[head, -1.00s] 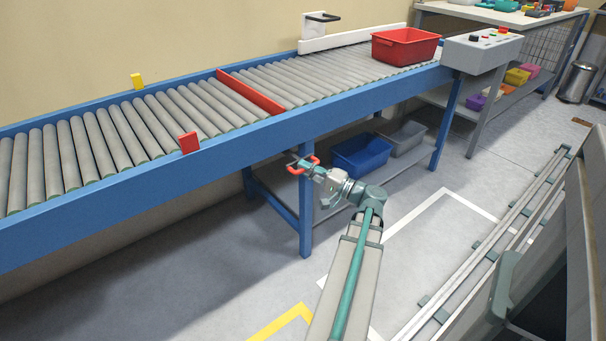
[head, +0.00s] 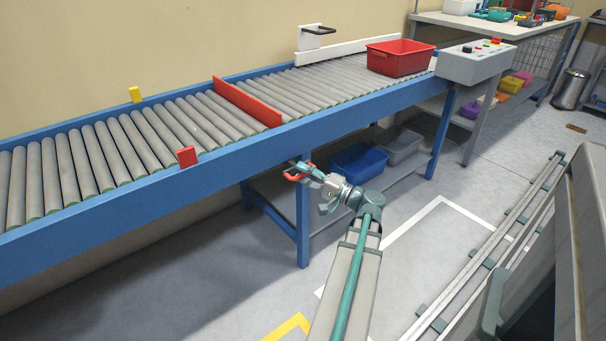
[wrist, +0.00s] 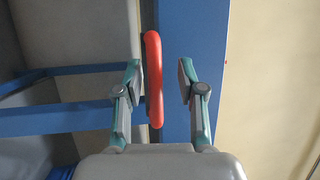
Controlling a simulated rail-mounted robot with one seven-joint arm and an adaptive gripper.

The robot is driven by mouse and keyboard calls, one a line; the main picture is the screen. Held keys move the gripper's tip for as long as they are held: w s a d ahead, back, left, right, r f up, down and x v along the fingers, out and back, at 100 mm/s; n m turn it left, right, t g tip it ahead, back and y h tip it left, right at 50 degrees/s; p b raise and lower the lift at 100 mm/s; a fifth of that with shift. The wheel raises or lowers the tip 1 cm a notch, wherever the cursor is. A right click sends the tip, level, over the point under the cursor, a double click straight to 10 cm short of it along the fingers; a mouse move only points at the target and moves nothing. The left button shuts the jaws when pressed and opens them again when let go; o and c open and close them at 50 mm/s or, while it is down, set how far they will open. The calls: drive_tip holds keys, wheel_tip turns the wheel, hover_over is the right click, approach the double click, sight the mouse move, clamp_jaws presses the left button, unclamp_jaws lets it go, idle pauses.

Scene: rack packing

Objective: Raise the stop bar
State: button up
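The red stop bar (head: 247,101) lies across the conveyor and stands up above the rollers like a low wall. A red looped handle (head: 291,175) is below the conveyor's front rail, near a blue leg. My gripper (head: 303,172) is at this handle, below the rail. In the wrist view the red handle (wrist: 153,80) runs between the fingers of my gripper (wrist: 160,75). It is close to or against the left finger, which I cannot tell, with a clear gap to the right finger. The fingers are apart. The link between handle and bar is hidden.
A red tote (head: 400,57) sits on the rollers at the right, beside a grey control box (head: 477,62). The blue front rail (head: 235,158) is right above my gripper. A blue bin (head: 357,162) is on the lower shelf. Floor in front is clear.

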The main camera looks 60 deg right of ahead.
drive_tip(key=v, duration=1.1)
drive_tip(key=shift+s, duration=0.4)
drive_tip(key=w+a+f+n+g+y, duration=0.2)
drive_tip(key=a+f+g+y, duration=0.2)
drive_tip(key=a+f+g, duration=0.6)
drive_tip(key=w+a+f+n+g+y, duration=0.1)
drive_tip(key=a+f+n+g+y, duration=0.35)
drive_tip(key=a+f, duration=1)
drive_tip(key=s+a+f+n+g+h, duration=0.25)
drive_tip(key=a+f+g, duration=0.35)
drive_tip(key=a+g, duration=0.55)
drive_tip(key=s+a+f+n+g+h, duration=0.1)
drive_tip(key=s+a+n+g+h, duration=0.2)
drive_tip(key=a, duration=0.4)
drive_tip(key=s+a+f+n+g+h, duration=0.1)
drive_tip(key=a+f+n+g+h, duration=0.1)
drive_tip(key=a+n+h, duration=0.3)
drive_tip(key=s+a+r+t+p, duration=0.1)
drive_tip(key=r+p, duration=0.7)
drive_tip(key=p, duration=0.8)
drive_tip(key=s+r+m+t+p, duration=0.1)
drive_tip(key=s+r+t+p, duration=0.2)
drive_tip(key=r+p, duration=0.5)
drive_tip(key=p, duration=0.9)
drive_tip(key=shift+a, duration=0.4)
